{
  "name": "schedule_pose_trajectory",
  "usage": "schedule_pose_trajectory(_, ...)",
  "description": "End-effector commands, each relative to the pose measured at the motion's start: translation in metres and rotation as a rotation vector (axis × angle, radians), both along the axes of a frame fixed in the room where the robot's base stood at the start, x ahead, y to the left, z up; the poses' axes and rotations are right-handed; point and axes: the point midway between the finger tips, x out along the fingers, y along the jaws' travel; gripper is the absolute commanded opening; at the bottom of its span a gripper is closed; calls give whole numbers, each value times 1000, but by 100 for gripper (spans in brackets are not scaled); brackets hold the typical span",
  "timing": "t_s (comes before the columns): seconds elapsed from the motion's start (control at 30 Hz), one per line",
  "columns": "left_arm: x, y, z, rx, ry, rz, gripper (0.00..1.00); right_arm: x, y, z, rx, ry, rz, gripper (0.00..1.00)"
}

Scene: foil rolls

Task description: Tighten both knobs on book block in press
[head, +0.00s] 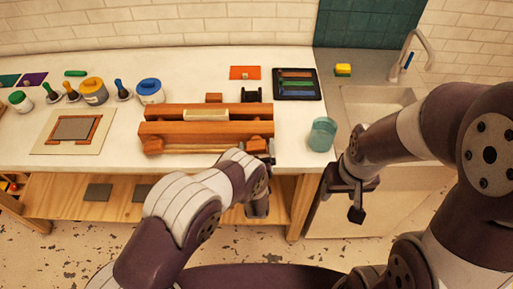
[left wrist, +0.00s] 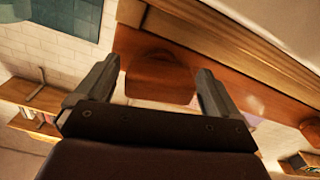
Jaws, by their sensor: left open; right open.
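The wooden press (head: 185,130) lies on the white worktop, with a pale book block (head: 206,115) between its beams. Its left knob (head: 153,146) and right knob (head: 256,144) are at the front. My left gripper (head: 268,157) is open at the right knob, which it partly covers. In the left wrist view the brown knob (left wrist: 160,78) sits between the open fingers (left wrist: 155,90); I cannot tell whether they touch it. My right gripper (head: 340,198) is open and empty in front of the counter, right of the press.
A teal glass (head: 322,134) stands right of the press, near the sink (head: 375,103). A dark tray (head: 297,84) lies behind it. Jars (head: 94,91) and a board with a wooden frame (head: 72,130) are on the left. A shelf (head: 75,205) is below.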

Motion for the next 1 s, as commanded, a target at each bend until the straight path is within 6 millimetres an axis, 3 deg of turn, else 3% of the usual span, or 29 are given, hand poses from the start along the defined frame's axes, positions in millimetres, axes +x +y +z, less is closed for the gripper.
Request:
schedule_pose_trajectory(0.17, 0, 0, 0, 0, 1, 0, 96, 0, 0, 0, 0, 0, 0, 57)
schedule_pose_trajectory(0.2, 0, 0, 0, 0, 1, 0, 89, 0, 0, 0, 0, 0, 0, 57)
schedule_pose_trajectory(0.33, 0, 0, 0, 0, 1, 0, 47, 0, 0, 0, 0, 0, 0, 57)
schedule_pose_trajectory(0.37, 0, 0, 0, 0, 1, 0, 44, 0, 0, 0, 0, 0, 0, 57)
schedule_pose_trajectory(0.5, 0, 0, 0, 35, 1, 0, 44, 0, 0, 0, 0, 0, 0, 57)
schedule_pose_trajectory(0.73, 0, 0, -1, 317, 1, -1, 45, 0, 0, 0, 0, 0, 0, 57)
schedule_pose_trajectory(1.0, -1, 0, -1, 351, 2, -1, 45, 0, 0, 0, 0, 0, 0, 57)
